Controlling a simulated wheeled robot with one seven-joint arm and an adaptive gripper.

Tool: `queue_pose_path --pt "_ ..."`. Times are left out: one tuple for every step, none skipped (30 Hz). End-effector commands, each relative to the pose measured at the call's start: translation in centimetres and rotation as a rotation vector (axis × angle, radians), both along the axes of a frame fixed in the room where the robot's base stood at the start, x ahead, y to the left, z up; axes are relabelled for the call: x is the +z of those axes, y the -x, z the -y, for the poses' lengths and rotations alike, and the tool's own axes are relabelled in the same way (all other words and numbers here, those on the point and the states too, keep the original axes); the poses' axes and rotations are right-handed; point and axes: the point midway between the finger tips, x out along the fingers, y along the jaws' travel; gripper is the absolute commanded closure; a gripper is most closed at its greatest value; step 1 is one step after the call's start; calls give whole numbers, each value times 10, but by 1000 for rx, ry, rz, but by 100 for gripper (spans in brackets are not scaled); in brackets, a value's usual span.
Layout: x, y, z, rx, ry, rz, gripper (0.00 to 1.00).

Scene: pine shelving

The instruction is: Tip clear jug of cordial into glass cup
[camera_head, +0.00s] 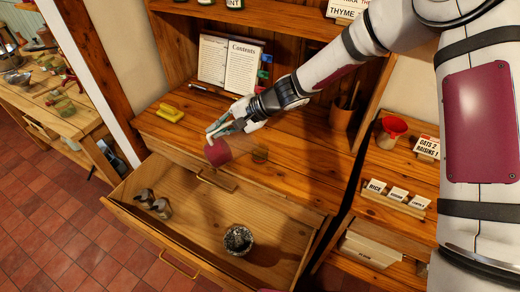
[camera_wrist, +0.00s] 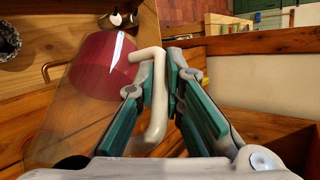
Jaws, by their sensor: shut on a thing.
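The clear jug (camera_head: 217,152) holds dark red cordial and is held over the front edge of the desk top. It looks tilted, with its clear part towards the right. In the wrist view the jug (camera_wrist: 105,65) lies left of the fingers, the cordial at its far end. My gripper (camera_head: 228,124) is shut on the jug's cream handle; the fingers (camera_wrist: 168,70) close around it in the wrist view. The small glass cup (camera_head: 260,153) stands on the desk top just right of the jug. It is faint and hard to make out. I see no stream of cordial.
An open drawer (camera_head: 190,225) juts out below, holding metal shakers (camera_head: 153,203) and a dark speckled pot (camera_head: 238,239). An open book (camera_head: 229,64) and a yellow object (camera_head: 170,113) are on the desk. A red funnel (camera_head: 392,128) stands on the right shelving.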

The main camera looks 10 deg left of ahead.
Motion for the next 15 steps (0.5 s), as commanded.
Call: queue_pose_path --pt "1 0 0 1 -4 0 100" --pt "1 0 0 0 -6 -1 100" --pt "1 0 0 0 -7 -3 100" --pt "1 0 0 0 -8 -2 100" --pt "2 0 0 0 -9 -4 100" --pt "2 -1 0 0 -11 -4 100" --pt "2 -1 1 0 -13 -5 100" --pt "2 -1 1 -1 -14 -5 100" --pt "2 -1 1 -1 -16 -6 100" --pt "2 -1 1 -1 -17 -7 100" --pt "2 -1 1 -1 -18 -7 100" --pt "3 -1 2 -1 -21 -8 100" --pt "3 -1 2 -1 -22 -9 100" --pt "3 -1 2 -2 -24 -9 100" --pt "3 -1 2 -2 -25 -10 100"
